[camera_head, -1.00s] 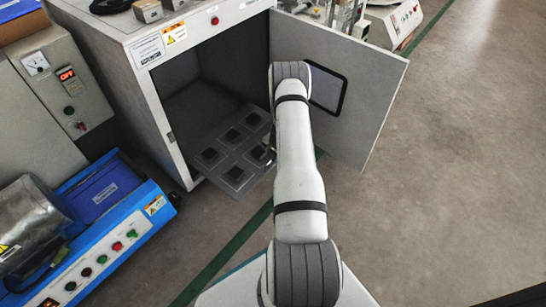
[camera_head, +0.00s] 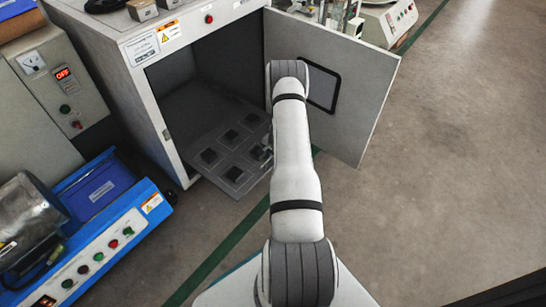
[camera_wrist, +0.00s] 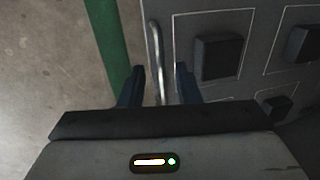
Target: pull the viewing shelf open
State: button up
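The viewing shelf (camera_head: 211,180) is a dark grey plate with several black square blocks. It sticks partly out of the open cabinet (camera_head: 163,128), low down. In the wrist view the shelf (camera_wrist: 222,92) fills the right side, and its slim metal handle (camera_wrist: 156,52) runs along its edge. My gripper (camera_wrist: 159,84) is open, with one finger on each side of the handle and gaps visible between fingers and handle. In the head view my arm mostly hides the gripper, at the shelf's right side.
The cabinet door (camera_head: 361,98) stands open to the right, close beside my arm. A blue machine (camera_head: 112,226) with buttons stands at the left front, and a grey control box (camera_head: 55,85) behind it. The floor (camera_head: 440,170) to the right is clear.

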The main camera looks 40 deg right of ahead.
jog(key=shift+r, duration=0.25)
notch_tip(320, 180, up, 7)
jog(key=s+p, duration=0.1)
jog(key=p, duration=0.2)
jog(key=shift+s+d, duration=0.2)
